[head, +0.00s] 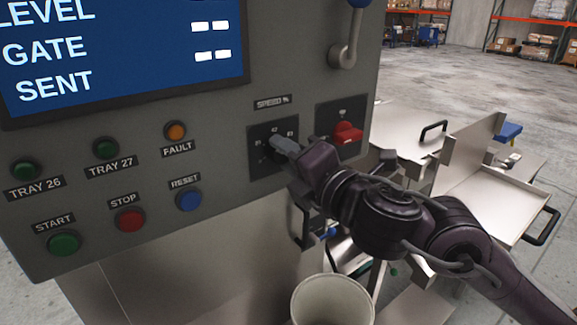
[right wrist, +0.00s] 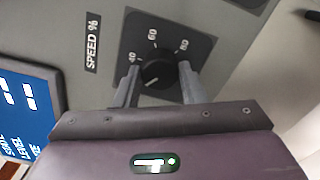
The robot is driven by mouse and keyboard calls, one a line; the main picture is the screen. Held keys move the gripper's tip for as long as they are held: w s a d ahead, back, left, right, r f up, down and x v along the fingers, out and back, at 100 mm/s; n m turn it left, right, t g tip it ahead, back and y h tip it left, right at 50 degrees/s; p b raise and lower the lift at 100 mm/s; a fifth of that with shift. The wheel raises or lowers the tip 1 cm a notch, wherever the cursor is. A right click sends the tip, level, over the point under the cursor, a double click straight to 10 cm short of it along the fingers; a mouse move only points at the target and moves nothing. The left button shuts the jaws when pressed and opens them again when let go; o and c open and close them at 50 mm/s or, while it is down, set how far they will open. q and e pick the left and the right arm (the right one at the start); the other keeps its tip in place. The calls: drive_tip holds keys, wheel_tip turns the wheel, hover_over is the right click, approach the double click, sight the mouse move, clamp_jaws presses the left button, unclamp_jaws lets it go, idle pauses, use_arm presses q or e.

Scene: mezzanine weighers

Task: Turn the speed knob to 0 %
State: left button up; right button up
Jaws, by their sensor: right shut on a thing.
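The speed knob (right wrist: 157,72) is a small black dial on a dark square plate (head: 259,168), under the label SPEED % (head: 272,103). In the right wrist view the numbers 40, 60 and 80 show around it. A white pointer line on the knob slants toward the lower left of that view; the lower numbers are hidden. My right gripper (head: 282,145) reaches in from the right, with one finger on each side of the knob, shut on it. In the head view the gripper hides most of the knob. My left gripper is not in view.
A red switch (head: 346,132) sits just right of the knob, and a lever (head: 346,50) is above it. Reset (head: 189,199), stop (head: 130,219) and start (head: 64,243) buttons are to the left. A blue display (head: 120,50) is upper left. A pale bucket (head: 332,283) stands below.

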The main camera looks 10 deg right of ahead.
drive_tip(key=n+b, duration=0.2)
drive_tip(key=n, duration=0.1)
drive_tip(key=shift+f+n, duration=0.15)
drive_tip(key=shift+n, duration=0.25)
drive_tip(key=n+b, duration=0.2)
drive_tip(key=n, duration=0.1)
drive_tip(key=shift+n, duration=0.3)
drive_tip(key=n+b, duration=0.2)
drive_tip(key=n, duration=0.2)
drive_tip(key=shift+b, duration=0.35)
drive_tip(key=shift+n+b, duration=0.55)
drive_tip(key=shift+n, duration=0.35)
drive_tip(key=o, duration=1)
drive_tip(key=shift+s, duration=0.1)
